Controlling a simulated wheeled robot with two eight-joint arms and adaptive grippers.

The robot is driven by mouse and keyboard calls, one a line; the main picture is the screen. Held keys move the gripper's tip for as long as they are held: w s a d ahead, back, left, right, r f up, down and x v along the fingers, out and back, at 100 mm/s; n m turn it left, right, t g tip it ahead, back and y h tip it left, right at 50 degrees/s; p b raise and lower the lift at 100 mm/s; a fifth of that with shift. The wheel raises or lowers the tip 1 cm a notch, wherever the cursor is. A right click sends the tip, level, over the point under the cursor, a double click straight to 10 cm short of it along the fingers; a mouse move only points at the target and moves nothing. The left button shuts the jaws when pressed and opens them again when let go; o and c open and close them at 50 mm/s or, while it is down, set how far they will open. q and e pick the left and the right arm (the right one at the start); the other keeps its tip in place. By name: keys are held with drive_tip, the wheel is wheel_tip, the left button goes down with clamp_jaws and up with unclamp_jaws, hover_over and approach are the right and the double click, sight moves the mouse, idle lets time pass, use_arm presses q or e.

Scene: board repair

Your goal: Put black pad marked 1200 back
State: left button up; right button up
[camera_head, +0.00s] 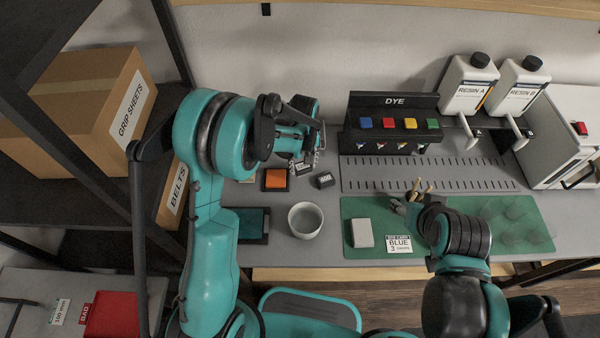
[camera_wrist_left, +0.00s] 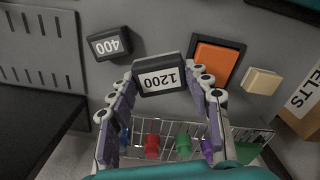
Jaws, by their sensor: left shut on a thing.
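The black pad marked 1200 (camera_wrist_left: 160,79) is between the fingertips of my left gripper (camera_wrist_left: 163,72), which is shut on it. Its white label reads upside down in the left wrist view. In the head view the pad (camera_head: 303,170) shows partly under my left gripper (camera_head: 305,158), over the grey bench left of the dye rack. I cannot tell whether it touches the bench. A similar black pad marked 400 (camera_wrist_left: 109,44) lies beside it on the bench; it also shows in the head view (camera_head: 324,180). My right gripper (camera_head: 411,194) is above the green mat, its opening unclear.
An orange pad in a dark tray (camera_wrist_left: 213,60) and a tan block (camera_wrist_left: 262,81) lie close by. A wire basket with coloured items (camera_wrist_left: 180,142) is near the fingers. The dye rack (camera_head: 393,101), slotted plate (camera_head: 430,174), white bowl (camera_head: 305,220) and green mat (camera_head: 354,207) stand around.

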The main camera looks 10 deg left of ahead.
sight(302, 181)
use_arm(q)
drive_tip(key=shift+f+b, duration=0.8)
drive_tip(key=shift+f, duration=2.4)
drive_tip(key=shift+f, duration=0.1)
drive_tip(key=o, duration=1.2)
